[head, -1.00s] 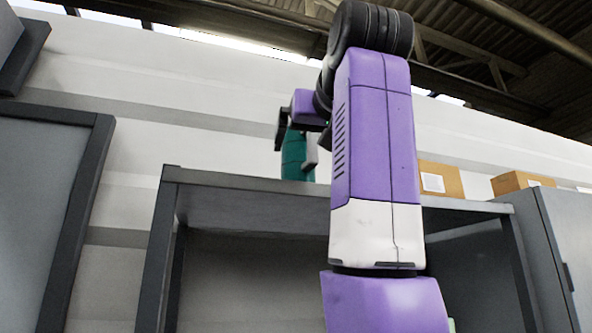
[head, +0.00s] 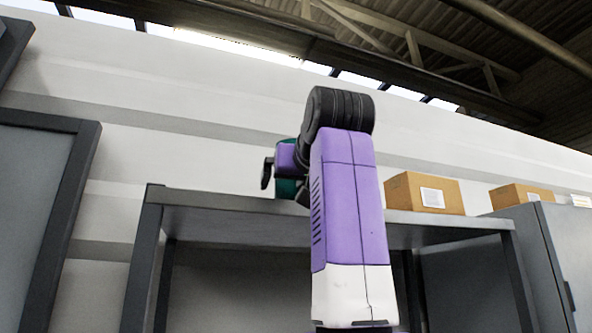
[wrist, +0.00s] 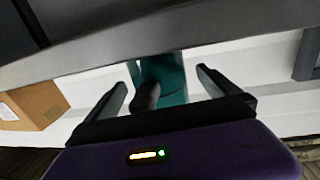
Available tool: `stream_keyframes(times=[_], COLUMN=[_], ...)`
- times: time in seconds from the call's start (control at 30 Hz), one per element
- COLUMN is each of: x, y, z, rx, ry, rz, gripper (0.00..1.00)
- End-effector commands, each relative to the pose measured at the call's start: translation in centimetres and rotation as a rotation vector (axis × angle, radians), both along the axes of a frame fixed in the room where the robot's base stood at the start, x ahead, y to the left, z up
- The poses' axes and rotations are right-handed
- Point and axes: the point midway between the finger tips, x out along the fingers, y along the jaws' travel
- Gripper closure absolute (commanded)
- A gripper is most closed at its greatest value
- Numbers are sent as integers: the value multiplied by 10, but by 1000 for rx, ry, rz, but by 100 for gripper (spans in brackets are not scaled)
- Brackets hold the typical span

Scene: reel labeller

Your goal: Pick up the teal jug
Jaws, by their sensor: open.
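The teal jug (head: 287,188) stands on the top of the dark grey shelf unit, mostly hidden behind my gripper (head: 284,180) in the head view. In the wrist view the teal jug (wrist: 174,78) shows between the two fingers of my gripper (wrist: 162,80), with a dark part in front of it that may be its handle. The fingers are spread apart, with light gaps between them and the jug. I cannot tell how far the jug reaches in between them.
The shelf unit's top (head: 225,203) runs under my arm. A cardboard box (head: 424,193) stands on it to the right; another box (head: 520,196) is further right by a grey cabinet (head: 553,245). A dark-framed panel (head: 35,215) is at the left. A pale wall is behind.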

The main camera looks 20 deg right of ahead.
Motion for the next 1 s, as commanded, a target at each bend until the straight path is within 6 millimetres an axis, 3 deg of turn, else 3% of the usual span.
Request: stream_keyframes(times=[0.13, 0.17, 0.6, 1.0], x=[0, 0, -1, -2], y=[0, 0, 0, 0], z=[0, 0, 0, 8], rx=[0, 0, 0, 0], ry=[0, 0, -1, -5], rz=[0, 0, 0, 0], gripper=[0, 4, 90, 91])
